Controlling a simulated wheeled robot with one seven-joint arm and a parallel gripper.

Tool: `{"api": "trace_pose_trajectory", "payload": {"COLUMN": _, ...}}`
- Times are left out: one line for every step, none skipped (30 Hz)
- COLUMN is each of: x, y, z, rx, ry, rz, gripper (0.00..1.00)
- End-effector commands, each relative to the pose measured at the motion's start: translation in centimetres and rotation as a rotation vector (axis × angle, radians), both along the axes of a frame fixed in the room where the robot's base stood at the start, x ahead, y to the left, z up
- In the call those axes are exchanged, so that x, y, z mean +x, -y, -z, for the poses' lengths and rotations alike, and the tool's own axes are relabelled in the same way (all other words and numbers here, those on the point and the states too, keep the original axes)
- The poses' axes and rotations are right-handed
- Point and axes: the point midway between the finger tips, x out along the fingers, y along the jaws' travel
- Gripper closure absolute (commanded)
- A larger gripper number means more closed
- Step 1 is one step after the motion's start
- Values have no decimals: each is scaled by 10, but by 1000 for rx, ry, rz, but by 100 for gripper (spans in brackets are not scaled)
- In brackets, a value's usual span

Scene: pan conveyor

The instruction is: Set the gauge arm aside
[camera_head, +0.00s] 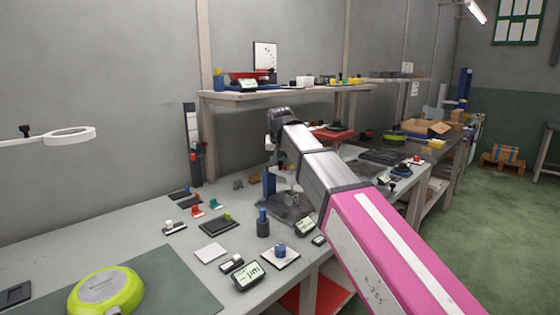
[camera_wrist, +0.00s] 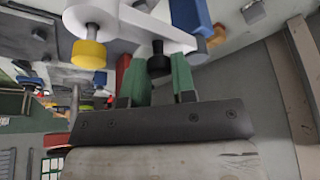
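In the wrist view a pale arm-like bar (camera_wrist: 165,30) runs across the top and carries a black knob (camera_wrist: 158,66). I take it to be the gauge arm, but cannot be sure. My gripper (camera_wrist: 162,77) has two green fingers, one on each side of the black knob. The knob fills most of the gap, and I cannot tell whether the fingers press on it. In the head view my grey and pink arm reaches over the bench, and its end hides the fingers and most of what lies behind. A blue post (camera_head: 268,186) stands just below the arm's end.
A yellow knob (camera_wrist: 88,54) sits beside the pale bar. The bench (camera_head: 150,232) holds several small blocks, a blue-topped cylinder (camera_head: 262,224), gauges with displays (camera_head: 248,276) and a lime-green round pan (camera_head: 105,291). A white ring on a bar (camera_head: 70,135) juts in from the left.

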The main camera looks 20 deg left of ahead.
Motion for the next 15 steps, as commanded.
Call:
{"api": "trace_pose_trajectory", "payload": {"x": 0, "y": 0, "z": 0, "rx": 0, "ry": 0, "rz": 0, "gripper": 100}}
{"api": "trace_pose_trajectory", "payload": {"x": 0, "y": 0, "z": 0, "rx": 0, "ry": 0, "rz": 0, "gripper": 100}}
{"api": "trace_pose_trajectory", "payload": {"x": 0, "y": 0, "z": 0, "rx": 1, "ry": 0, "rz": -1, "gripper": 100}}
{"api": "trace_pose_trajectory", "payload": {"x": 0, "y": 0, "z": 0, "rx": 1, "ry": 0, "rz": -4, "gripper": 100}}
{"api": "trace_pose_trajectory", "payload": {"x": 0, "y": 0, "z": 0, "rx": 1, "ry": 0, "rz": -6, "gripper": 100}}
{"api": "trace_pose_trajectory", "payload": {"x": 1, "y": 0, "z": 0, "rx": 1, "ry": 0, "rz": -11, "gripper": 100}}
{"api": "trace_pose_trajectory", "payload": {"x": 1, "y": 1, "z": 0, "rx": 0, "ry": 0, "rz": -17, "gripper": 100}}
{"api": "trace_pose_trajectory", "payload": {"x": 1, "y": 1, "z": 0, "rx": 0, "ry": 0, "rz": -24, "gripper": 100}}
{"api": "trace_pose_trajectory", "payload": {"x": 2, "y": 1, "z": 0, "rx": 0, "ry": 0, "rz": -35, "gripper": 100}}
{"api": "trace_pose_trajectory", "payload": {"x": 3, "y": 2, "z": 0, "rx": 0, "ry": 0, "rz": -45, "gripper": 100}}
{"api": "trace_pose_trajectory", "payload": {"x": 3, "y": 2, "z": 0, "rx": 1, "ry": 0, "rz": -59, "gripper": 100}}
{"api": "trace_pose_trajectory", "payload": {"x": 4, "y": 3, "z": 0, "rx": 1, "ry": 0, "rz": -77, "gripper": 100}}
{"api": "trace_pose_trajectory", "payload": {"x": 6, "y": 3, "z": 0, "rx": 1, "ry": 0, "rz": -94, "gripper": 100}}
{"api": "trace_pose_trajectory", "payload": {"x": 7, "y": 4, "z": 0, "rx": 0, "ry": 0, "rz": -112, "gripper": 100}}
{"api": "trace_pose_trajectory", "payload": {"x": 8, "y": 5, "z": 0, "rx": 0, "ry": -1, "rz": -139, "gripper": 100}}
